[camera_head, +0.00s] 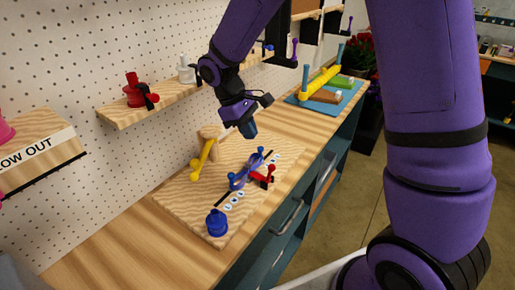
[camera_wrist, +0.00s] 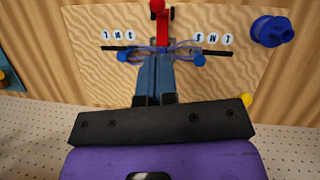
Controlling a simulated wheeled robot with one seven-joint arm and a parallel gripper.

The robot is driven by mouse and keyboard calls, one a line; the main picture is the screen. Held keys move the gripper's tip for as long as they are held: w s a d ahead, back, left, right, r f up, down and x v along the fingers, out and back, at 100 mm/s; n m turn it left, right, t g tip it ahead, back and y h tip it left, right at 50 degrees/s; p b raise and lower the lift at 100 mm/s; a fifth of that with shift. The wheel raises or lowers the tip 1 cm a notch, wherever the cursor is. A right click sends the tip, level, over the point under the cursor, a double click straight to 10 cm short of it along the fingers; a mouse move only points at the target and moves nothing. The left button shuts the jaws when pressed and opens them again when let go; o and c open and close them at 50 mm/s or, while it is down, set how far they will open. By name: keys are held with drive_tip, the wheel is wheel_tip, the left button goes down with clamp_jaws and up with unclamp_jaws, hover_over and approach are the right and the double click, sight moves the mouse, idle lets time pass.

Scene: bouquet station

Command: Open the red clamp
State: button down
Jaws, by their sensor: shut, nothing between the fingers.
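The red clamp (camera_head: 264,177), with a small red ball end, sits on the light wooden board, beside the purple-blue looped piece (camera_head: 240,180). In the wrist view the red clamp (camera_wrist: 165,16) is at the top centre, just beyond my fingertips, and is partly cut off by the frame edge. I cannot tell whether the clamp is open or closed. My gripper (camera_head: 249,130) points down above the board, behind the clamp in the head view. In the wrist view my gripper (camera_wrist: 156,62) has its blue fingers together and empty, apart from the clamp.
The wooden board (camera_head: 190,205) also bears a yellow-handled wooden piece (camera_head: 203,160) and a blue knob (camera_head: 217,222). A shelf (camera_head: 120,114) with a red item (camera_head: 134,92) is on the pegboard. A blue mat (camera_head: 345,98) with a yellow bar lies farther back. Bare bench is at front left.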

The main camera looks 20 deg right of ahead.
drive_tip(key=x, duration=0.9)
drive_tip(key=shift+f, duration=0.3)
drive_tip(key=shift+d, duration=0.15)
